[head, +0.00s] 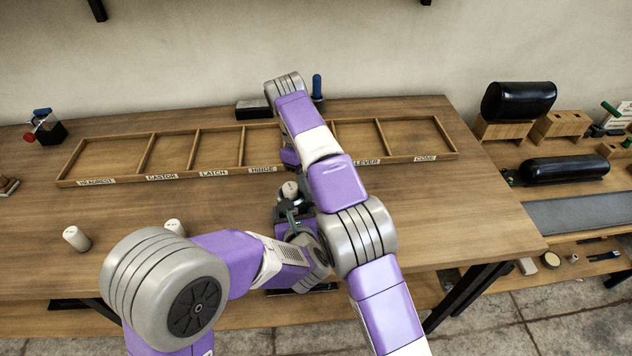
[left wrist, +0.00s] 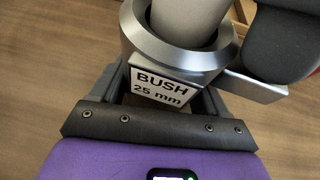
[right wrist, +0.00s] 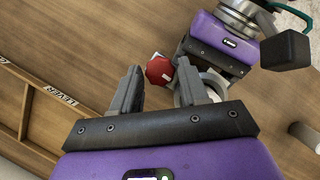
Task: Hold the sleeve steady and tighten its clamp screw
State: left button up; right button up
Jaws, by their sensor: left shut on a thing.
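The sleeve (left wrist: 203,55) is a grey metal ring with a white "BUSH 25 mm" label, around a pale cylinder (left wrist: 185,18). My left gripper (left wrist: 160,85) is shut on the sleeve, one finger on each side of the label. In the head view the pale cylinder (head: 291,189) stands upright at my left gripper, near the table's front. The red clamp screw knob (right wrist: 159,70) shows beside the sleeve (right wrist: 216,84) in the right wrist view. My right gripper (right wrist: 159,85) is open and empty, with the knob ahead between its fingers. The right arm hides that gripper's fingers in the head view.
A wooden tray (head: 68,181) with labelled compartments lies behind the work. A black and red device (head: 45,128) is at the back left. Open tabletop lies to the right.

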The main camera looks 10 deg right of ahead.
jog(key=shift+d+f+n, duration=0.1)
jog(key=shift+f+n, duration=0.05)
jog(key=shift+n, duration=0.25)
jog(key=shift+s+n+h, duration=0.1)
jog(key=shift+n+h, duration=0.2)
jog(key=shift+n, duration=0.1)
jog(key=shift+r+n+t, duration=0.25)
jog(key=shift+n+t, duration=0.05)
jog(key=shift+n, duration=0.1)
jog(key=n, duration=0.2)
jog(key=n+t, duration=0.1)
jog(key=n, duration=0.1)
jog(key=n+t+h, duration=0.1)
jog(key=n, duration=0.1)
jog(key=shift+s+a, duration=0.2)
jog(key=shift+s, duration=0.05)
jog(key=n+t, duration=0.1)
jog(key=n, duration=0.3)
jog(key=shift+s+t, duration=0.1)
jog(key=shift+t, duration=0.3)
jog(key=n+t, duration=0.1)
jog(key=n, duration=0.3)
jog(key=shift+s+d+n+t+y, duration=0.15)
jog(key=shift+n+t+y, duration=0.15)
jog(key=shift+n+t, duration=0.1)
jog(key=shift+a+r+n, duration=0.2)
jog(key=shift+r+n, duration=0.1)
jog(key=shift+n, duration=0.2)
jog(key=v, duration=1.1)
jog(key=shift+r, duration=0.15)
